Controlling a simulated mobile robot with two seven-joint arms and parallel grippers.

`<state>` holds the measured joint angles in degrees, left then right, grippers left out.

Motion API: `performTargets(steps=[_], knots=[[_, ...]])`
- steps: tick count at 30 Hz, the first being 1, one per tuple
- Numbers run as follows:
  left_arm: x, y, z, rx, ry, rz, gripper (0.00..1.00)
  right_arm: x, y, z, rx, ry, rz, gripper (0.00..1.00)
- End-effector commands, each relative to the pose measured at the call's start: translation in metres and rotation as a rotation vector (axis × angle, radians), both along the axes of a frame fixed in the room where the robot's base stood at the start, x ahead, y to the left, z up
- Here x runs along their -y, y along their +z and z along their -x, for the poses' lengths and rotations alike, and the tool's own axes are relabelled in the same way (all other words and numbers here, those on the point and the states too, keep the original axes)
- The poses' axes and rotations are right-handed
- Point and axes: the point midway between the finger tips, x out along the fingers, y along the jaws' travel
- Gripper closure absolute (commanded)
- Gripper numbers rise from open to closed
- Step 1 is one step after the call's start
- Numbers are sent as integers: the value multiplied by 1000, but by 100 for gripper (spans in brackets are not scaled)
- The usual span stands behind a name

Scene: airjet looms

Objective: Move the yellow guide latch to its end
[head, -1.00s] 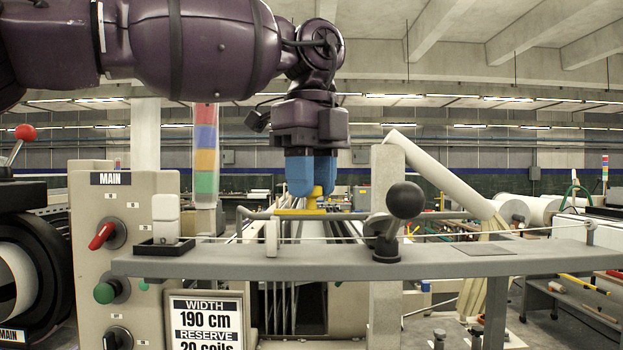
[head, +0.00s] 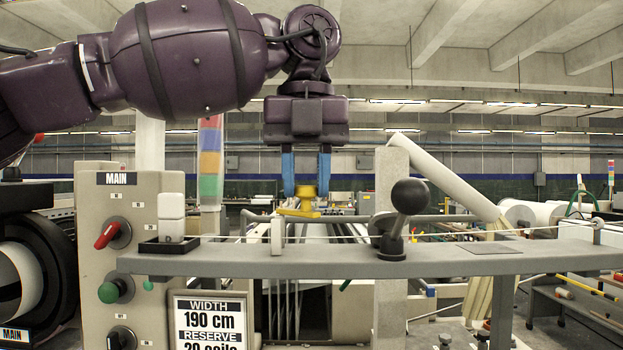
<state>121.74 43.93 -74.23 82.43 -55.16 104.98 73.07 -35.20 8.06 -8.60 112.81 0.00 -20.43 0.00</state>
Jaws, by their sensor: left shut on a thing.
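The yellow guide latch (head: 300,212) shows near the middle of the head view, just behind the grey rail (head: 350,263). It has a flat plate and an upright knob. My left gripper (head: 306,189) points straight down from above, with its two blue fingers on either side of the knob, shut on it. The latch's plate lies slightly slanted in the picture. What the latch sits on is partly hidden behind the rail and the small light block. My right gripper is not in view.
A black ball-handled lever (head: 409,196) stands on the rail right of the latch. A small light block (head: 278,235) stands close in front of it. A grey post (head: 392,180) rises behind the lever. The MAIN control panel (head: 130,235) is at the left.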

Motion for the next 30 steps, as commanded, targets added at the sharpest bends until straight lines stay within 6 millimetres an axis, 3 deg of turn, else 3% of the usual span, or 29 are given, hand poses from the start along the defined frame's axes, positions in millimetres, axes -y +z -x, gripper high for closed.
performTargets(steps=[18,30], knots=[[-22,0,14,-2,-570,0,95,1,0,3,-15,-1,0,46],[-32,-1,15,-2,-795,-1,95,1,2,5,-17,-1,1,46]])
